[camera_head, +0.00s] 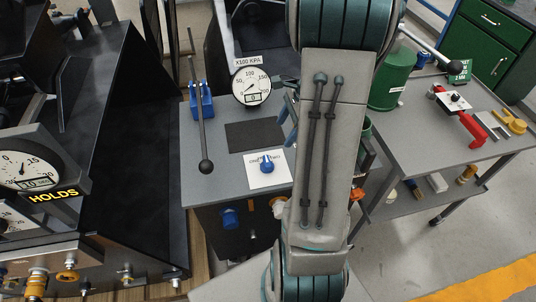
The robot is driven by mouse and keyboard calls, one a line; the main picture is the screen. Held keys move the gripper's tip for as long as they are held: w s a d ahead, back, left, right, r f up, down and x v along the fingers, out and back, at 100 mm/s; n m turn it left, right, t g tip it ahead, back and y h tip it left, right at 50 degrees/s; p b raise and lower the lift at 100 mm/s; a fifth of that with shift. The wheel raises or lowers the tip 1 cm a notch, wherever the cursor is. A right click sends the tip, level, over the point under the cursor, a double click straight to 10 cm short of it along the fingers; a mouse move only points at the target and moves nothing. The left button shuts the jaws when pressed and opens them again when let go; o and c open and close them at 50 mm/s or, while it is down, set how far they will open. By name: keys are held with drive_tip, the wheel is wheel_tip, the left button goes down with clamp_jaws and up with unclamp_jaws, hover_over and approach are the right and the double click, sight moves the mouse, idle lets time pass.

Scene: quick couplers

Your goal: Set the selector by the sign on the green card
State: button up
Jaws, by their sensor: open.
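A small green card (459,71) with white marks stands at the back of the right-hand cart; its sign is too small to read. A blue knob (267,164) sits on a white lettered plate (280,180) on the grey bench top and looks like the selector. The lettering and the knob's exact setting cannot be made out. My arm crosses the middle of the view and hides part of the bench to the right of the plate. My gripper does not show clearly in this view.
A round gauge (251,86) and a blue-based lever (205,140) stand on the bench. A dark mat (255,136) lies behind the plate. The cart holds a green drum (390,85), a red-handled part (472,129) and a yellow part (510,121). A black machine fills the left.

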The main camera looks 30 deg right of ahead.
sight(267, 160)
drive_tip(key=x, duration=1.3)
drive_tip(key=c, duration=1)
